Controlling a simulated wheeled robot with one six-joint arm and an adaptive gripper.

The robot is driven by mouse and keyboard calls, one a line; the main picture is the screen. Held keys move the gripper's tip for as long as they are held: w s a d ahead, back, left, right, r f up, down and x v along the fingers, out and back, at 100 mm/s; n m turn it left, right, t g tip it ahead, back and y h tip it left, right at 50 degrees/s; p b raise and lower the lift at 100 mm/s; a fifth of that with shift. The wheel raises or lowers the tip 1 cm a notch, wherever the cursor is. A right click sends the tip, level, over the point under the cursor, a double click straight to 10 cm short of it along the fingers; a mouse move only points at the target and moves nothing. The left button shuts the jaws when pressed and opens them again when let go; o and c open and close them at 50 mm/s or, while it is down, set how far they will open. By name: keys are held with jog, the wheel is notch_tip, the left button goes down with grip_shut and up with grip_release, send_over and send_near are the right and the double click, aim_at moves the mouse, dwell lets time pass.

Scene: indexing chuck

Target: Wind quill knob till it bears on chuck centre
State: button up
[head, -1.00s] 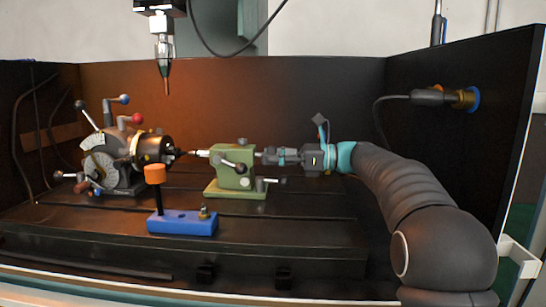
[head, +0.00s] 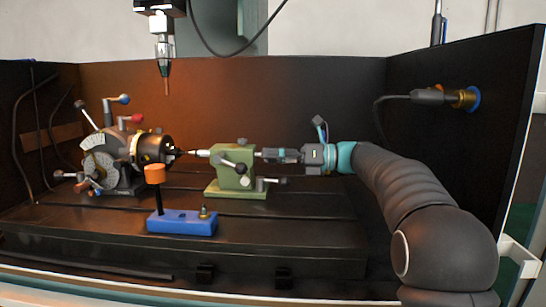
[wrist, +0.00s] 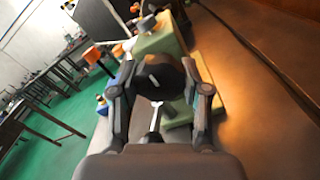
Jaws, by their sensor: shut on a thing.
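The indexing chuck (head: 150,148) is a dark cylinder with a pale ring, at left on its dividing head. The green tailstock (head: 233,175) stands to its right. Its pointed quill (head: 198,153) aims left at the chuck centre; whether the tip touches is too small to tell. My gripper (head: 277,155) reaches in from the right, in line with the quill, at the tailstock's right end. In the wrist view my gripper (wrist: 160,95) is shut on the dark quill knob (wrist: 165,72), a finger on each side. The fingers partly hide the knob in the head view.
A blue block (head: 182,222) with an orange-capped post (head: 154,174) stands in front of the chuck. A vertical spindle tool (head: 165,65) hangs above. A lever (head: 270,181) sticks out low at the tailstock's right. The bed in front of the tailstock is clear.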

jog(key=o, duration=1.1)
jog(key=shift+o, duration=0.2)
jog(key=shift+d, duration=0.1)
jog(key=d, duration=0.7)
jog(key=shift+d, duration=0.15)
jog(key=shift+s, duration=0.15)
